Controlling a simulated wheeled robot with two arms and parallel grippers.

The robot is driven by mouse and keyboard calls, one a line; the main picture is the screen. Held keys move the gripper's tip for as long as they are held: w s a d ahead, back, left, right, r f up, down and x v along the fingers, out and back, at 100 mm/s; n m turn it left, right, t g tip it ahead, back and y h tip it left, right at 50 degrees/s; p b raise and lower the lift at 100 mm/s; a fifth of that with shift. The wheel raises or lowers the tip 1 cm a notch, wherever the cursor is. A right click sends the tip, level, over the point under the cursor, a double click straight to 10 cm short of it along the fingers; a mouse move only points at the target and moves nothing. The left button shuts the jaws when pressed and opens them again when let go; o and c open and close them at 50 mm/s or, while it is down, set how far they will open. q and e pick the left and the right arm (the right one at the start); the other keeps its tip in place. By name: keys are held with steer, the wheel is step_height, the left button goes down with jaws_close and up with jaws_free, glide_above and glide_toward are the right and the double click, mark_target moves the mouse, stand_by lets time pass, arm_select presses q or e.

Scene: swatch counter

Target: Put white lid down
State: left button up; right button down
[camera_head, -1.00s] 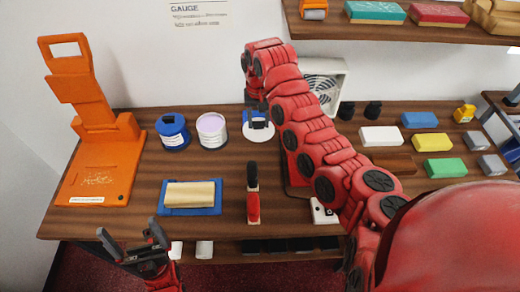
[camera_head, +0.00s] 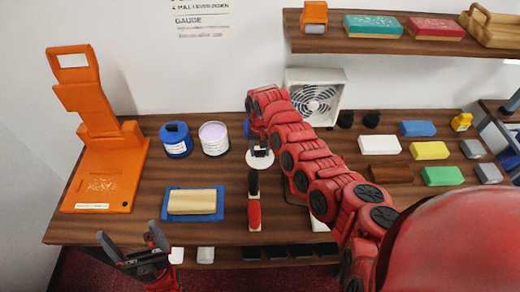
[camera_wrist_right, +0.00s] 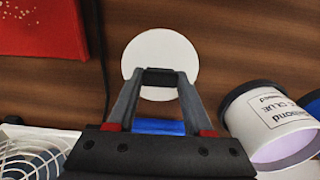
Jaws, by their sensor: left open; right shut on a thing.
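The round white lid (camera_head: 254,164) is at the tips of my right gripper (camera_head: 260,150), just right of the open white can (camera_head: 214,148). In the right wrist view the lid (camera_wrist_right: 160,48) lies flat under my right gripper (camera_wrist_right: 160,78), whose fingers are shut on its middle. It is over or on the wooden counter (camera_head: 115,228); I cannot tell if it touches. My left gripper (camera_head: 130,245) is open and empty at the counter's front left.
A blue-labelled can (camera_head: 176,140) stands left of the open can. A brush-like red and black tool (camera_head: 254,212) lies just in front of the lid. A white fan (camera_head: 315,95) stands behind my right arm. A tan block on a blue base (camera_head: 192,201) and an orange stand (camera_head: 105,165) are left.

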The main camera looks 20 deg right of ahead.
mark_target(260, 152)
steer(key=shift+f, duration=0.15)
steer(key=shift+c, duration=1.5)
jaws_free()
step_height(260, 152, up, 7)
steer(key=b, duration=0.3)
steer(key=shift+f, duration=0.1)
steer(key=shift+r, duration=2.75)
